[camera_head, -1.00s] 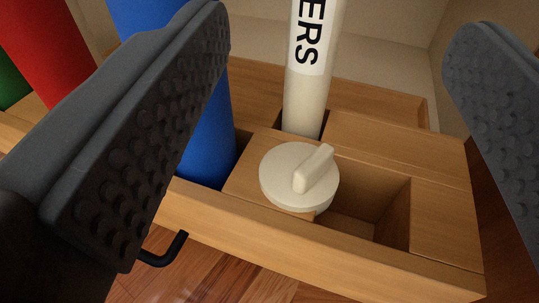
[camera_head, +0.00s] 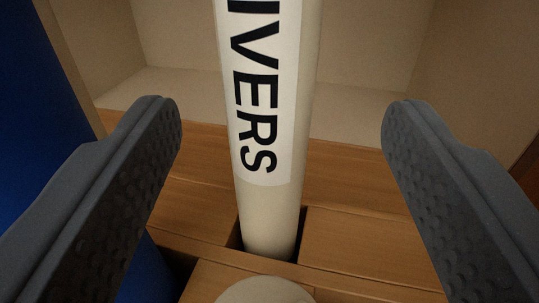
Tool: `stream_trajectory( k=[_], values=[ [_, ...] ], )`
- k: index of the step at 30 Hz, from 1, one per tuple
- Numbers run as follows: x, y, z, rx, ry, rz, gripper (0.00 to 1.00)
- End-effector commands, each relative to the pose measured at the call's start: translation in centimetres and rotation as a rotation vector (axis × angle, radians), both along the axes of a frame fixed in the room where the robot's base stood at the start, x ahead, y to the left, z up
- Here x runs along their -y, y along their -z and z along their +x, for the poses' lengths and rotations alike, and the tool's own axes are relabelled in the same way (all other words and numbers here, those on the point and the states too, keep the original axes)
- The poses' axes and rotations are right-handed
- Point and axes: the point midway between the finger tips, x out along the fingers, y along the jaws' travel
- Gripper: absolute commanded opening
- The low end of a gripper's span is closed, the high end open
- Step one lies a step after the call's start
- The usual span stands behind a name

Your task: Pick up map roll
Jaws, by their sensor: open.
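The map roll (camera_head: 268,205) is a cream tube with a white label reading "IVERS" in black letters, its top cut off by the picture's edge. It stands upright, leaning slightly, with its lower end in a square slot of a wooden rack (camera_head: 360,235). My gripper (camera_head: 275,120) is open, with one dark padded finger to the left of the roll and one to the right. There is a clear gap on both sides, and neither finger appears to touch the roll.
A blue roll (camera_head: 50,110) stands close on the left, partly behind my left finger. A round cream knob (camera_head: 265,291) shows at the bottom edge, in front of the roll. Pale shelf walls (camera_head: 365,50) stand behind.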

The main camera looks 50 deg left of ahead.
Motion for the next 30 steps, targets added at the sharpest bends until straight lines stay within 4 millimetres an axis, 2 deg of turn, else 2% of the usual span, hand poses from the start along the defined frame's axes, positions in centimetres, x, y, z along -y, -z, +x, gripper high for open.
stream_trajectory(
  k=[12, 20, 26, 27, 30],
  values=[
    [-3.6, -0.9, 2.9, 0.005, -0.002, 0.002, 0.63],
    [-3.8, -1.0, 3.2, 0.001, 0.001, 0.002, 0.63],
    [-3.8, -1.0, 3.2, 0.001, 0.000, 0.001, 0.07],
    [-3.8, -1.0, 3.2, 0.001, 0.000, 0.001, 0.02],
    [-3.8, -1.0, 3.2, 0.001, 0.000, 0.001, 0.02]
  ],
)
